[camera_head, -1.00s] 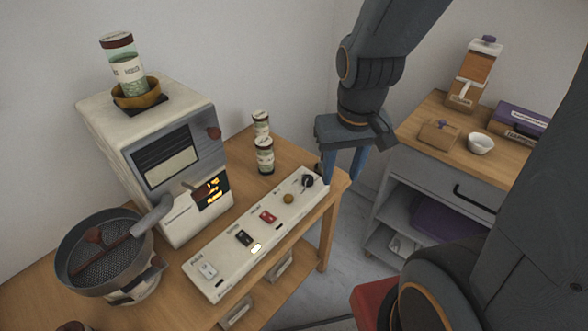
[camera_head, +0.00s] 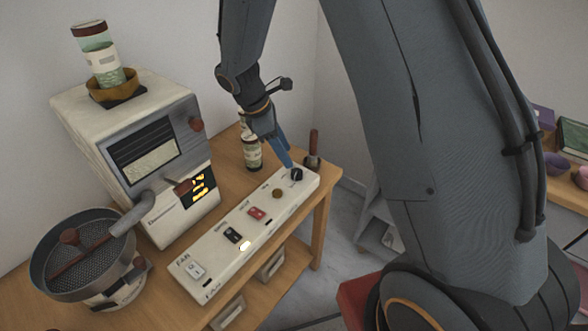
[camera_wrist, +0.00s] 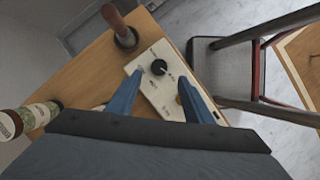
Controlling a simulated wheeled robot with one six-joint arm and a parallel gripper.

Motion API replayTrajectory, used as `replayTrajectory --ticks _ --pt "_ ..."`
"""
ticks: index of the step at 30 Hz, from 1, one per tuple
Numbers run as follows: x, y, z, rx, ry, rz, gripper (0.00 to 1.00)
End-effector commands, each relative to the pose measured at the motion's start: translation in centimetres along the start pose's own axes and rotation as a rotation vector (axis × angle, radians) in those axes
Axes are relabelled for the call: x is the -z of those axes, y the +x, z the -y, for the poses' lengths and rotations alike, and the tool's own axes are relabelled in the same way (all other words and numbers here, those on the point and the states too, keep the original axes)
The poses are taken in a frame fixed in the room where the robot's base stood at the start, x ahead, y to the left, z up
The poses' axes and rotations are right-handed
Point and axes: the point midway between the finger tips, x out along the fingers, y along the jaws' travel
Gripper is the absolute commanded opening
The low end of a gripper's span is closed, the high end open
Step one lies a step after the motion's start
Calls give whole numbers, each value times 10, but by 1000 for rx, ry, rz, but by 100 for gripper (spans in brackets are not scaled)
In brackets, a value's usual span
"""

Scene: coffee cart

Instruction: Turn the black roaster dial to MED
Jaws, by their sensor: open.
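The black roaster dial (camera_head: 296,174) sits at the far right end of the white control panel (camera_head: 222,262) on the wooden table. In the wrist view the dial (camera_wrist: 159,67) lies ahead of and between the two blue fingers of my gripper (camera_wrist: 160,98). The fingers are apart with nothing between them. In the head view my gripper (camera_head: 286,160) is just left of and above the dial, with its fingers angled down toward it. Contact cannot be made out. The dial's markings are too small to read.
A brown-handled tool (camera_head: 313,150) stands behind the dial at the table corner. The roaster (camera_head: 140,165) stands left of the panel. Other panel controls include a brown knob (camera_head: 278,193) and a red switch (camera_head: 256,212).

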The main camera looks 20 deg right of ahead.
Motion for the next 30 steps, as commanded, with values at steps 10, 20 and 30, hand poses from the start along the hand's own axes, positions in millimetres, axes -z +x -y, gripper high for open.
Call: replayTrajectory --ticks 10,20,30 --pt "0 44 0 3 -13 7 47" --pt "0 76 0 1 -10 4 47" --pt "1 78 -1 0 -9 4 38"
